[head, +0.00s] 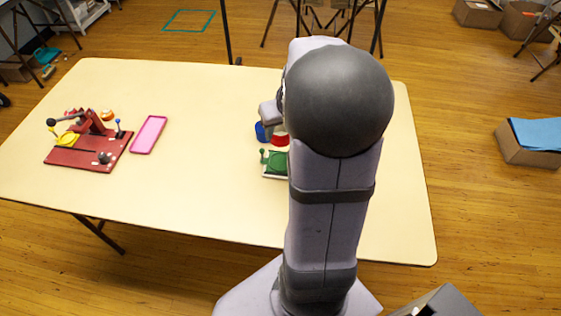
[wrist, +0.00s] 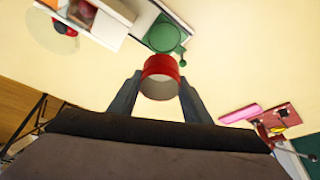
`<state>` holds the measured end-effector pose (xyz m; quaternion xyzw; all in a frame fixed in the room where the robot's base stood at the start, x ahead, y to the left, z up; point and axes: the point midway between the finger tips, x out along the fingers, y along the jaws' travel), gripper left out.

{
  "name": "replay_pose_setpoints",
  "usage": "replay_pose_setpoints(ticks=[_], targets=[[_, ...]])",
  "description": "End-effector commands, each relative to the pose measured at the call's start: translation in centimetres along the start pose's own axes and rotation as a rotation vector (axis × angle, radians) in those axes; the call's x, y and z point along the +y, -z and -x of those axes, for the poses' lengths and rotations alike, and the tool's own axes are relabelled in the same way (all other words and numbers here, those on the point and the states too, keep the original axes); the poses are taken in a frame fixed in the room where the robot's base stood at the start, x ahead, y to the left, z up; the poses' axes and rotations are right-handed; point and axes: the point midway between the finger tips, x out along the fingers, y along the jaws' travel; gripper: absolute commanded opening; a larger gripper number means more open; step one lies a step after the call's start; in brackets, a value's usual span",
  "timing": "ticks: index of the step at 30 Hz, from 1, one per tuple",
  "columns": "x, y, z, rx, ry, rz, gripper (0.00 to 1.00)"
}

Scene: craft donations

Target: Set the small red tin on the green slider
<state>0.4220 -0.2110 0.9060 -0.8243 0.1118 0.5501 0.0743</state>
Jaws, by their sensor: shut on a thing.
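The small red tin (wrist: 165,66) is between the two fingers of my gripper (wrist: 158,88) in the wrist view, with its pale round end toward the camera. The gripper is shut on it. In the head view a red tin (head: 280,139) shows partly behind my arm, just beyond the green slider. The green slider (wrist: 163,36) has a round green plate with a small knob, on a pale base. In the head view the slider (head: 276,161) is partly hidden by my arm.
A pink tray (head: 149,134) and a red board (head: 88,153) with levers and a yellow dish (head: 67,139) stand at the left. The table between them and the slider is clear.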

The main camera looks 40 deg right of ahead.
Motion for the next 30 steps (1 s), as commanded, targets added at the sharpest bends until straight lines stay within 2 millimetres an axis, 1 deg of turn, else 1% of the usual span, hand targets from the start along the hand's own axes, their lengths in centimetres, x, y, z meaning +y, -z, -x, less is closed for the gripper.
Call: replay_pose_setpoints(ticks=[7, 10, 21, 24, 30], targets=[[0.0, 0.0, 0.0, -0.001, 0.013, 0.031, 0.18], [0.0, -0.2, -0.5, -0.002, 0.015, 0.032, 0.18], [-0.1, -2.2, -5.2, -0.004, 0.014, 0.029, 0.18], [0.0, -2.4, -5.8, -0.001, 0.014, 0.031, 0.18], [-0.1, -2.5, -6.1, -0.001, 0.014, 0.03, 0.18]])
